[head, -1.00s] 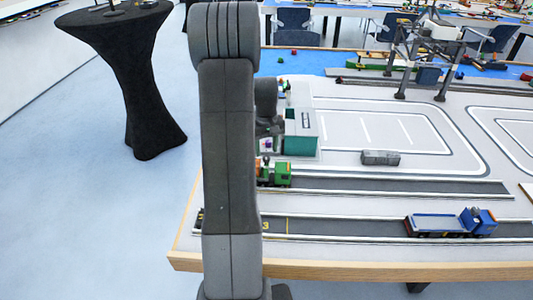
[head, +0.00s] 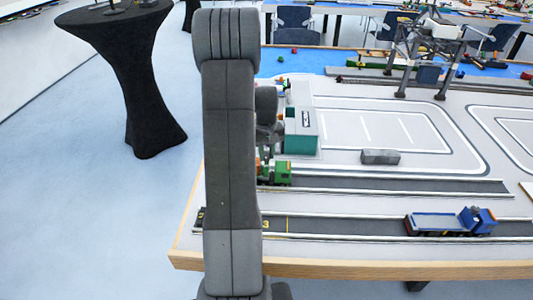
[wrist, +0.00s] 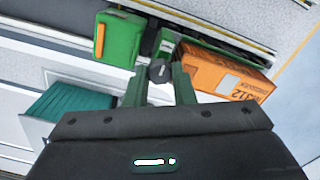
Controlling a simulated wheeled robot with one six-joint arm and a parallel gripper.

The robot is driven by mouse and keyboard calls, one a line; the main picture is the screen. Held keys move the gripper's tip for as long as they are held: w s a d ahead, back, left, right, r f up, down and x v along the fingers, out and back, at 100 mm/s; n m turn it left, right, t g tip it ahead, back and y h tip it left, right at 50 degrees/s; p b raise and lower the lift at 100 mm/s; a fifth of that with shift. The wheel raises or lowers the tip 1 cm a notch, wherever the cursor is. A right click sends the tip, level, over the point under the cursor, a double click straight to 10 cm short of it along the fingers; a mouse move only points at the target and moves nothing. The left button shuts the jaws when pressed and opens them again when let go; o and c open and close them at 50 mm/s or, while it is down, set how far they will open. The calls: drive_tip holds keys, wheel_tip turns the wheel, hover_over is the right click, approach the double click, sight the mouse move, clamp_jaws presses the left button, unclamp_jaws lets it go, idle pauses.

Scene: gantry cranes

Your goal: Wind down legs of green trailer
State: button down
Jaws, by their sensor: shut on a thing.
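In the wrist view a green truck cab (wrist: 119,37) with an orange strip lies at the upper left. An orange container (wrist: 222,74) lies to its right, on what seems to be the green trailer. Only a little green trailer frame (wrist: 166,41) shows between cab and container. My gripper (wrist: 160,78) is beside the trailer, its two fingers closed around a small dark round knob (wrist: 160,72). The trailer's legs cannot be made out. In the head view the green truck (head: 278,172) stands on the upper lane; my arm hides the gripper and trailer.
A grey container (head: 380,157) lies to the right. A blue truck (head: 450,222) stands on the front lane. A gantry crane (head: 430,62) is at the back right. A black draped table (head: 140,80) stands at the left.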

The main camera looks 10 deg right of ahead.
sight(266, 156)
idle(0.3)
drive_tip(key=c, duration=1.2)
unclamp_jaws()
wheel_tip(266, 156, up, 14)
drive_tip(key=b, duration=0.1)
drive_tip(key=shift+f, duration=0.15)
